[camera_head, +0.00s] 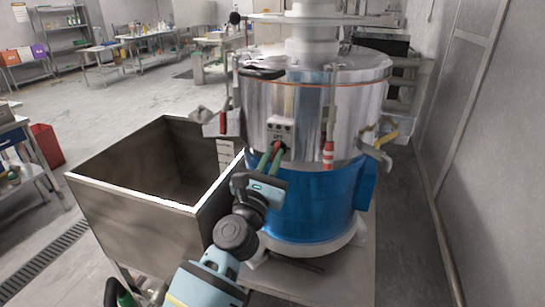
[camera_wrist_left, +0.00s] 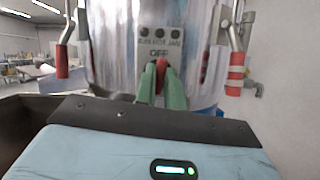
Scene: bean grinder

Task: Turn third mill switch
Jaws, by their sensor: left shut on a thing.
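The mill (camera_head: 312,100) is a large steel drum over a blue base. A small grey switch panel (camera_head: 280,128) sits on its front; the left wrist view shows it closer (camera_wrist_left: 160,38), with three dark round knobs or lights in a row and the letters OFF below. My left gripper (camera_head: 278,148) reaches up to the panel's lower edge. Its green fingers (camera_wrist_left: 160,72) are shut on a small red switch (camera_wrist_left: 161,64) under the OFF mark, which they partly hide. My right gripper is not in view.
An open steel bin (camera_head: 130,215) stands just left of the mill, near my left arm. Red-banded levers (camera_head: 328,150) hang on the drum on both sides of the panel. A grey wall (camera_head: 485,150) is on the right. Open floor lies at the back left.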

